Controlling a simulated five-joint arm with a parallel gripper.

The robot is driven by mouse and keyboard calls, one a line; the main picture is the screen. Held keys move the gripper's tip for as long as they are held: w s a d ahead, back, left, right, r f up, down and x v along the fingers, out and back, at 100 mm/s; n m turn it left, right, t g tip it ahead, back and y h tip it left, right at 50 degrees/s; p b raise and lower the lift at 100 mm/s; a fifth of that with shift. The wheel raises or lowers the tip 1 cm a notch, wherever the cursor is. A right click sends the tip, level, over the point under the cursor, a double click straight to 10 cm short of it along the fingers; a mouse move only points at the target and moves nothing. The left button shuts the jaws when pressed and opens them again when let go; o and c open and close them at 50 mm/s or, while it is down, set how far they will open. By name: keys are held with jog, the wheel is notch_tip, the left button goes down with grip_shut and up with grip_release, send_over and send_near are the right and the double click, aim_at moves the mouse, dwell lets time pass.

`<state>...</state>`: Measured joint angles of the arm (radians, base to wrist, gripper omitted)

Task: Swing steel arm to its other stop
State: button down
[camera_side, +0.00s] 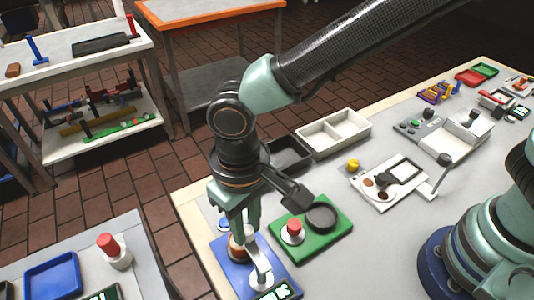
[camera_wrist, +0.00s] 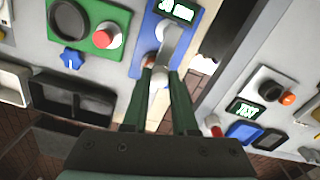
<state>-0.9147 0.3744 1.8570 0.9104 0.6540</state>
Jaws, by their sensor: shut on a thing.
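The steel arm (camera_side: 260,262) is a pale metal lever on a blue base plate (camera_side: 226,268) at the near edge of the table. In the wrist view the steel arm (camera_wrist: 176,40) runs from the blue plate (camera_wrist: 148,38) down toward my fingers. My gripper (camera_side: 243,236) points down over the far part of the blue plate. Its two green fingers (camera_wrist: 160,72) are shut on the free end of the steel arm. The fingers partly hide that end and a copper-coloured round part beneath it.
A black tray (camera_side: 286,156) and a white two-part tray (camera_side: 334,133) stand behind. A white panel with a lever (camera_side: 390,186) is farther right.

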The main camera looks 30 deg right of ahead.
jog(key=shift+d+r, duration=0.1)
jog(key=shift+s+d+m, duration=0.6)
jog(key=shift+s+m, duration=0.05)
jog(key=shift+m, duration=2.35)
jog(key=shift+s+d+m, duration=0.65)
jog(key=shift+m, duration=2.35)
jog(key=shift+s+d+m, duration=0.6)
jog(key=shift+s+m, duration=0.05)
jog(key=shift+m, duration=2.35)
jog(key=c, duration=0.7)
grip_release()
notch_tip(320, 180, up, 12)
jog(key=shift+s+r, duration=0.1)
